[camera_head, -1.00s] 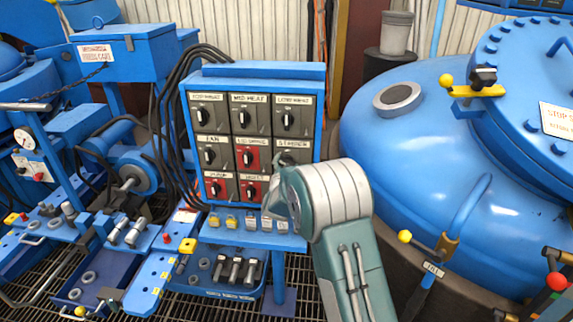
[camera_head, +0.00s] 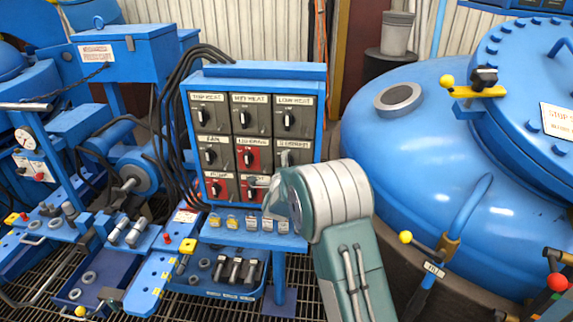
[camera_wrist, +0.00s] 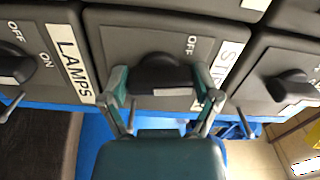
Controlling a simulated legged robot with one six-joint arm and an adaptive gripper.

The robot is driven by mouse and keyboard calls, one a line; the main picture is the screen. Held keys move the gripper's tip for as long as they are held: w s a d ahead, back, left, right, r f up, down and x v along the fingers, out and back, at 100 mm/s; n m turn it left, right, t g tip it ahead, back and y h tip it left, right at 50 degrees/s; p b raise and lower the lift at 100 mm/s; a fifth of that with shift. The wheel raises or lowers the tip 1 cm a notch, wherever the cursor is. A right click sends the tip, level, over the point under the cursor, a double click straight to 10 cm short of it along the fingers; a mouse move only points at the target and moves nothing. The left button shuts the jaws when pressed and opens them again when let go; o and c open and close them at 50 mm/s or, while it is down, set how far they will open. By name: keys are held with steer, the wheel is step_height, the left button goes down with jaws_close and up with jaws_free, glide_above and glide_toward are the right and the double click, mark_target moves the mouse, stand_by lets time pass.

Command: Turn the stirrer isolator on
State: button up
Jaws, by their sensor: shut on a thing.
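The stirrer isolator is a dark box (camera_wrist: 160,40) with a black rotary knob (camera_wrist: 155,78) in the middle of the wrist view. Its printed OFF and part of its label, beginning "ST", show to the right of the knob. My gripper (camera_wrist: 158,85) is closed around the knob, one finger at each end of its handle. The handle lies across the wrist picture. The ON mark is hidden behind the right finger. In the head view the stirrer isolator (camera_head: 300,144) is at the right of the panel's middle row, partly covered by my gripper and arm.
The lamps isolator (camera_wrist: 18,65) is close on the left in the wrist view, and another isolator (camera_wrist: 285,85) is close on the right. A blue bench with padlocks (camera_head: 250,224) lies below the panel. A large blue vessel (camera_head: 430,150) stands to the right.

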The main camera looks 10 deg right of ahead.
steer(key=shift+f+m, duration=0.15)
steer(key=shift+m, duration=0.75)
steer(key=shift+f, duration=0.1)
steer(key=o, duration=1)
steer(key=shift+d, duration=0.1)
steer(key=shift+c, duration=0.2)
steer(key=shift+s+a, duration=0.2)
steer(key=shift+s, duration=0.15)
steer(key=v, duration=1.1)
